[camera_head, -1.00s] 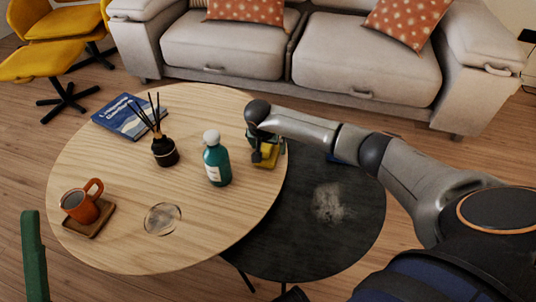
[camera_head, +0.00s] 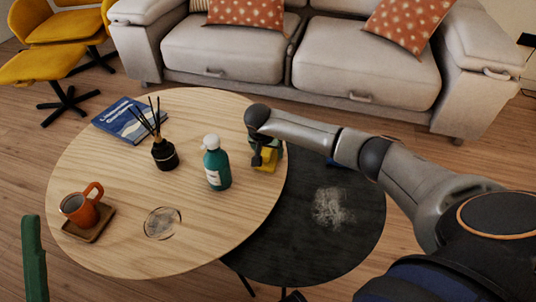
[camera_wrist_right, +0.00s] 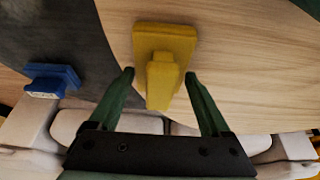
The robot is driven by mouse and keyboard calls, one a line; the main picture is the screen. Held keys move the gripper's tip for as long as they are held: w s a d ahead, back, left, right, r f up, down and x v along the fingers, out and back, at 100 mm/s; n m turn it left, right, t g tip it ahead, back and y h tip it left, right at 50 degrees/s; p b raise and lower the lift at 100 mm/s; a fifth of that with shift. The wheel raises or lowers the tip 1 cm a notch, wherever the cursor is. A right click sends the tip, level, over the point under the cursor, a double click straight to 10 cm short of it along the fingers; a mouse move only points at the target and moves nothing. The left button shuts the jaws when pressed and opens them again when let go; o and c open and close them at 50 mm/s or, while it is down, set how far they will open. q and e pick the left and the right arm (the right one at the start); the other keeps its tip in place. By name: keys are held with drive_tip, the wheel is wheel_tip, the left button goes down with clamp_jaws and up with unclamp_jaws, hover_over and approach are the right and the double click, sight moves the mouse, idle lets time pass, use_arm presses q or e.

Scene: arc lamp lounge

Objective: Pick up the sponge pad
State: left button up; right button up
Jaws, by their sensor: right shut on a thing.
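The sponge pad (camera_head: 267,161) is yellow, at the right edge of the round wooden table, partly covered by my right gripper (camera_head: 265,148). In the right wrist view the sponge pad (camera_wrist_right: 167,38) shows a flat base and a raised block-like grip. My right gripper (camera_wrist_right: 159,78) has its green fingers on both sides of that grip and is shut on it. I cannot tell whether the pad still touches the table. Of my left gripper only one green finger (camera_head: 34,258) shows at the left edge, so its opening is hidden.
On the wooden table (camera_head: 110,175) stand a teal bottle (camera_head: 217,168), a reed diffuser (camera_head: 165,154), a mug (camera_head: 80,208) on a coaster, a book (camera_head: 125,120) and a clear round piece (camera_head: 162,223). A lower dark table (camera_head: 300,240) bears a pale smear and a blue object (camera_wrist_right: 52,78).

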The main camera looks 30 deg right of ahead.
drive_tip(key=shift+r, duration=0.1)
wheel_tip(320, 180, up, 9)
drive_tip(key=p, duration=0.3)
drive_tip(key=shift+f, duration=0.2)
use_arm(q)
drive_tip(key=shift+m, duration=0.3)
drive_tip(key=shift+a+r+p, duration=0.15)
drive_tip(key=shift+r+p, duration=0.05)
drive_tip(key=shift+r, duration=0.8)
drive_tip(key=shift+a+r+p, duration=0.1)
drive_tip(key=shift+r+p, duration=0.05)
drive_tip(key=shift+r, duration=0.85)
use_arm(e)
drive_tip(key=shift+r, duration=0.65)
